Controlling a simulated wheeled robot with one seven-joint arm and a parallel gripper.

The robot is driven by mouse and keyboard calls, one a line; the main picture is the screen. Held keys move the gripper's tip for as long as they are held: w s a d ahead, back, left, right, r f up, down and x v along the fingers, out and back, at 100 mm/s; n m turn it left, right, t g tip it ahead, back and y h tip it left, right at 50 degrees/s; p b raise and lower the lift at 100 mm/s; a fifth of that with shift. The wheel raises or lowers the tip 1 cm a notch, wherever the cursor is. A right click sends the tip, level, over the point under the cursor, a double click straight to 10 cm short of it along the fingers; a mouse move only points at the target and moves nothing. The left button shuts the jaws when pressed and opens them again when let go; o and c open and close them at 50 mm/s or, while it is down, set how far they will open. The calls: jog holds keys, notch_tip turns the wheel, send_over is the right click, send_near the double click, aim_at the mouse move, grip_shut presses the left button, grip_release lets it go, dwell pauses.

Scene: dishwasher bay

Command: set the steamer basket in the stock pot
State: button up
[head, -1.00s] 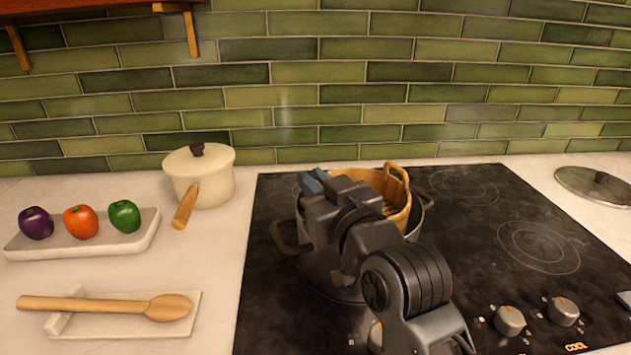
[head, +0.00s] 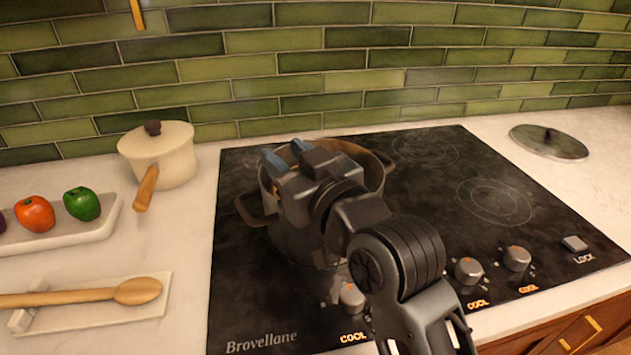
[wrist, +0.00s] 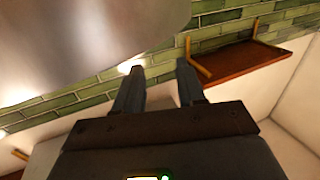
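The stock pot (head: 376,178) is a dark metal pot with side handles, standing on the left part of the black cooktop. The tan steamer basket (head: 269,201) is mostly hidden behind my gripper. Small tan parts of it show within the pot's rim, so it appears to be down inside; whether it sits level I cannot tell. My gripper (head: 286,158) is over the pot's left side. In the wrist view, its two fingers (wrist: 160,85) are apart with nothing between them.
A cream saucepan (head: 160,160) stands left of the cooktop. A tray (head: 60,235) holds vegetables, and a wooden spoon (head: 135,291) lies on a rest in front. A lid (head: 550,142) lies at right. The cooktop's right side is clear.

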jog(key=b+v, duration=0.1)
jog(key=v, duration=0.7)
jog(key=s+d+f+m+h, duration=0.1)
jog(key=d+f, duration=0.1)
jog(key=s+d+f+m+h, duration=0.1)
jog(key=s+d+f, duration=0.1)
jog(key=f, duration=0.1)
jog(key=s+d+f+m+t+h, duration=0.1)
jog(key=d+f, duration=0.1)
jog(key=f, duration=0.1)
jog(key=shift+s, duration=0.35)
jog(key=s+d+f+m+h, duration=0.3)
jog(key=s+d+f+h, duration=0.1)
jog(key=s+d+f, duration=0.5)
jog(key=s+d+m+h, duration=0.1)
jog(key=s+d, duration=0.3)
jog(key=s, duration=0.7)
jog(key=s+d+h, duration=0.2)
jog(key=s+d, duration=0.2)
jog(key=s, duration=0.7)
jog(key=shift+s+r+m+g+h, duration=0.2)
jog(key=shift+r+m+g+h, duration=0.1)
jog(key=shift+r+m+g, duration=0.1)
